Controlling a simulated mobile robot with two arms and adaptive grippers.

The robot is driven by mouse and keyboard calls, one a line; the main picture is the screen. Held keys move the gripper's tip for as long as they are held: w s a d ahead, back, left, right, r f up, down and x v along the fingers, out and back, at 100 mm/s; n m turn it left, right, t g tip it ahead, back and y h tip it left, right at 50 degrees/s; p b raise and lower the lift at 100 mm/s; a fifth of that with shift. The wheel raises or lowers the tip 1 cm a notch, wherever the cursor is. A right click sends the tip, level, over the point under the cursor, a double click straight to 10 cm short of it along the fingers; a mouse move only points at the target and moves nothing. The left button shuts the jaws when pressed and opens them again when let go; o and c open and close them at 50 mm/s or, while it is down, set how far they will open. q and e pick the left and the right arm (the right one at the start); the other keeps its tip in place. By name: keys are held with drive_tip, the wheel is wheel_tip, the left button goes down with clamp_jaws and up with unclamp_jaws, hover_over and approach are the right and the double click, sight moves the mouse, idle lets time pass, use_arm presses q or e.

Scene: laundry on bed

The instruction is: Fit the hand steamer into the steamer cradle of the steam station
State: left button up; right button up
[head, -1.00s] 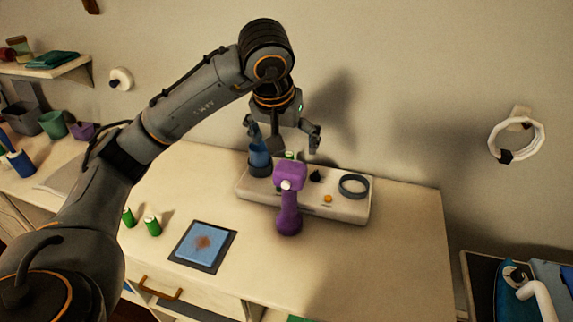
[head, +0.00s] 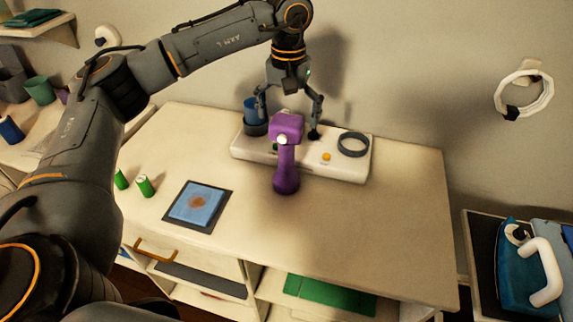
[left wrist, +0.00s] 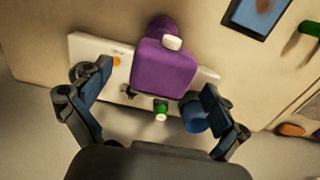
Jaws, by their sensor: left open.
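The purple hand steamer (head: 287,165) stands upright on the dresser top in front of the white steam station (head: 345,170). A dark ring (head: 353,144), which looks like the steamer cradle, sits at the station's right end and appears empty. My left gripper (head: 287,118) is open above and behind the steamer, fingers pointing down, apparently holding nothing. In the left wrist view the steamer's head (left wrist: 163,70) shows between the spread fingers of the left gripper (left wrist: 157,82); I cannot tell whether they touch. My right gripper is not in view.
A blue cup (head: 251,110) stands at the station's left end, close to my left finger. A yellow button (head: 326,157) lies near the ring. Green cylinders (head: 144,186) and a framed blue cloth (head: 198,203) lie left. The dresser's right part (head: 405,220) is clear.

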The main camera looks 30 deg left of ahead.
sight(286, 137)
use_arm(q)
drive_tip(key=shift+f, duration=0.65)
drive_tip(key=f+p, duration=0.2)
drive_tip(key=f, duration=0.2)
drive_tip(key=shift+a+f, duration=0.15)
drive_tip(key=shift+a, duration=0.05)
drive_tip(key=shift+f, duration=0.5)
drive_tip(key=c, duration=1.9)
drive_tip(key=shift+r, duration=0.2)
drive_tip(key=shift+c, duration=0.2)
